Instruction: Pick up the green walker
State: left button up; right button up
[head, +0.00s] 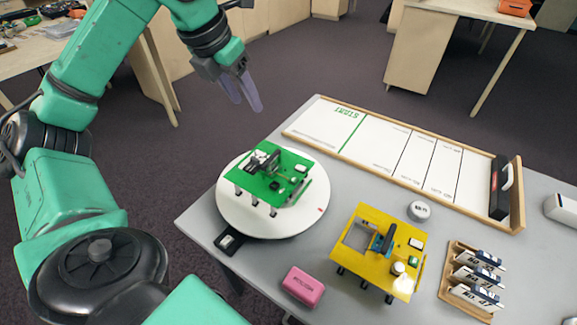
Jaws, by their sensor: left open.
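The green walker (272,176) is a flat green board with small parts on top and short dark legs. It stands upright on a round white turntable (240,222) at the left end of the grey table. My left gripper (243,102) hangs above and behind the walker, past the table's far left edge, apart from it. Its fingers point down, are open and hold nothing. My right gripper is not in view.
A yellow walker (351,267) stands right of the turntable. A pink block (303,287), a small white round piece (419,211) and a wooden rack (443,294) of labelled pieces are nearby. A white track board (377,137) with a wooden rim lies along the back.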

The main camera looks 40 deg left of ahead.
pick_arm(q)
notch_tip(320, 180, down, 4)
jog(key=b, duration=0.7)
send_near(270, 158)
jog(key=x, duration=0.9)
jog(key=shift+r, duration=0.2)
grip_shut()
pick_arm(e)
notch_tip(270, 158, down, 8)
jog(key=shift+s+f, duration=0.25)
